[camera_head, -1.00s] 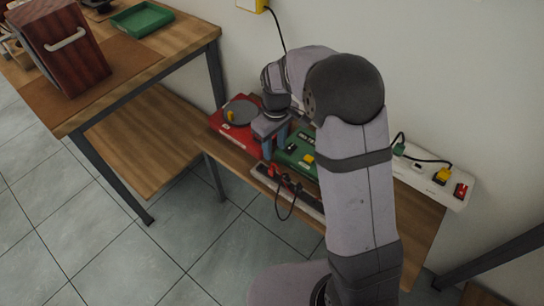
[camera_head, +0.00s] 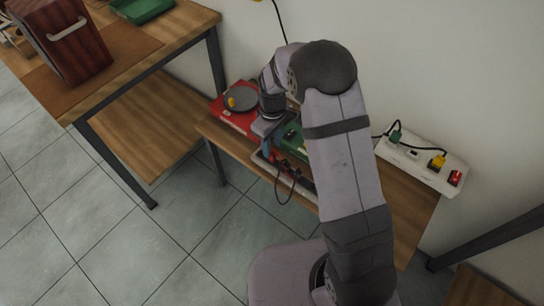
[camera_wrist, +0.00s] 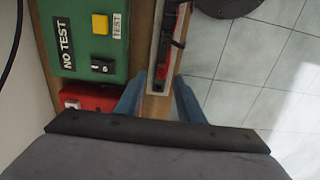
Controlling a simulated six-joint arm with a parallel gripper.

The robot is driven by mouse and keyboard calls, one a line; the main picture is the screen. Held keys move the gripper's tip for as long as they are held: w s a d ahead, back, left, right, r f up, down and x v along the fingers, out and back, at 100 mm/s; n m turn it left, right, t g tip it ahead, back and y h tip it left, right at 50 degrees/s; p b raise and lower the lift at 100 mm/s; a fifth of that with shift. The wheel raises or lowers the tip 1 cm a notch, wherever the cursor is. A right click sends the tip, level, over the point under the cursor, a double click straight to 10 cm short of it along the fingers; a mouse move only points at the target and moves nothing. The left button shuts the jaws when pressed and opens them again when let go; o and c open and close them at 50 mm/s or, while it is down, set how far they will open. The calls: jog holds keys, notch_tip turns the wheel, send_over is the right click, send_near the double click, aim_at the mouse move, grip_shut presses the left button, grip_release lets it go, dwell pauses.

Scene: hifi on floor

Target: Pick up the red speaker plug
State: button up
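A narrow dark strip with red parts (camera_wrist: 162,50) lies along the shelf's front edge in the wrist view. Its near end lies between and just beyond my fingers. A black cable loop (camera_head: 287,190) hangs from the strip in the head view. Small red parts show on the strip in the wrist view, but I cannot tell which is the red speaker plug. My gripper (camera_wrist: 158,102) is open, its two blue fingers apart with nothing held. In the head view my gripper (camera_head: 267,143) is over the strip's left end and hides part of it.
A green box marked NO TEST (camera_wrist: 88,38) stands beside the strip. A red device (camera_head: 236,118) with a grey disc is at the shelf's left. A white power strip (camera_head: 425,165) with plugs lies at the right, near the wall. The tiled floor is clear in front.

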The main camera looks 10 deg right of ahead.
aim_at(272, 154)
jog(key=shift+s+f, duration=0.2)
jog(key=shift+f, duration=2)
jog(key=shift+c, duration=0.7)
grip_shut()
jog(key=shift+r, duration=0.15)
